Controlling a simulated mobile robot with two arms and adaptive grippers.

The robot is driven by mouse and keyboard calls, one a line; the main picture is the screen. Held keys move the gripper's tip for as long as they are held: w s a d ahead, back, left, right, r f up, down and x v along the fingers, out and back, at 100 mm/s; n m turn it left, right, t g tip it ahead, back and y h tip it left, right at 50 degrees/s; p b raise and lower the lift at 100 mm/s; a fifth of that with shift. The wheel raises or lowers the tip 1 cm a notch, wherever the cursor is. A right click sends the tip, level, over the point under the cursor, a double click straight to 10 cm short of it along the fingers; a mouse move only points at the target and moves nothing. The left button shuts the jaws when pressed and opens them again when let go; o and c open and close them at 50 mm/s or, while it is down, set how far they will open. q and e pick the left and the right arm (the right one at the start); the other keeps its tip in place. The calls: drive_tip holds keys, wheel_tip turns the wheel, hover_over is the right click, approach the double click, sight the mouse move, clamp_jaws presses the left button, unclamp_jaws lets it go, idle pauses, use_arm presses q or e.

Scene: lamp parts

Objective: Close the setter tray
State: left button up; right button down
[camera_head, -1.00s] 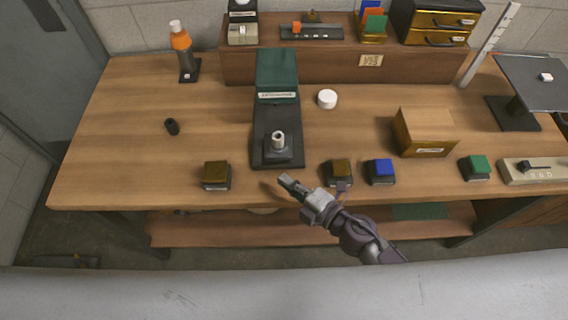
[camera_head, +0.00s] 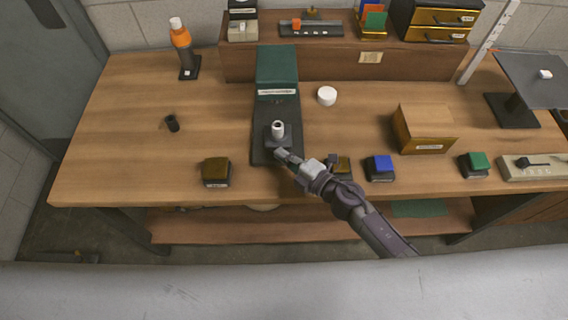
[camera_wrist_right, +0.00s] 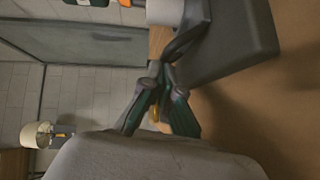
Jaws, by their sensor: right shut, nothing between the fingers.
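The setter (camera_head: 277,65) is a green-topped housing on a long black base at the middle of the bench. Its dark setter tray (camera_head: 278,143) stands out toward the front, with a pale hollow post (camera_head: 278,129) upright on it. The tray also shows large in the right wrist view (camera_wrist_right: 235,45). My right gripper (camera_head: 280,153) is shut and empty, its tips at the tray's front edge; they look to be touching it, but the exact contact is hard to tell. My left gripper is out of view.
Brown (camera_head: 215,171), blue (camera_head: 380,167) and green (camera_head: 474,164) topped blocks line the front edge; another brown one (camera_head: 342,165) is partly behind my right arm. A white round cap (camera_head: 327,96) lies right of the setter. A wooden box (camera_head: 424,130) stands farther right.

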sight(283, 136)
drive_tip(key=w+b, duration=0.1)
drive_tip(key=w, duration=0.7)
drive_tip(key=shift+w+f, duration=0.1)
drive_tip(key=shift+w, duration=0.1)
drive_tip(key=shift+w+b, duration=0.25)
drive_tip(key=shift+b, duration=0.05)
drive_tip(key=shift+d+r, duration=0.1)
drive_tip(key=shift+r, duration=0.2)
drive_tip(key=shift+r, duration=0.1)
